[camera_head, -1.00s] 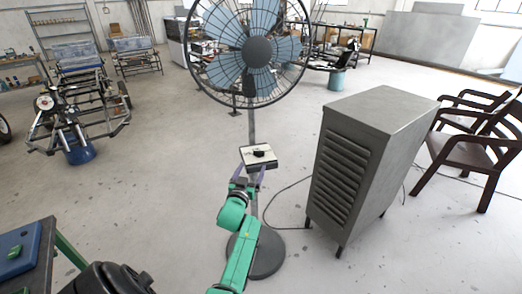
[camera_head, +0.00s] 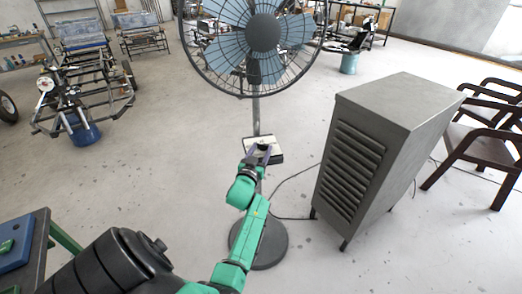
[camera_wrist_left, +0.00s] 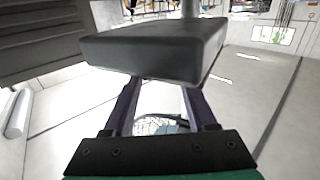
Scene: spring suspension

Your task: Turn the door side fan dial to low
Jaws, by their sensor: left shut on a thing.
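The fan (camera_head: 263,33) stands on a pole with a round dark base (camera_head: 270,246). Its control box (camera_head: 277,157) has a pale top and dark sides. A small black dial (camera_head: 263,146) sits on that top. My left gripper (camera_head: 260,152) reaches the box from the near side, its purple fingers closed about the dial. In the left wrist view a dark block (camera_wrist_left: 150,45) fills the upper middle and hides the fingertips. The dial's setting and labels cannot be read. My right gripper is out of view.
A grey louvred cabinet (camera_head: 395,125) stands right of the fan, with dark chairs (camera_head: 478,148) beyond it. A cable (camera_head: 292,181) lies on the floor between fan and cabinet. A wheeled frame (camera_head: 85,95) stands at the left. The floor left of the fan is clear.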

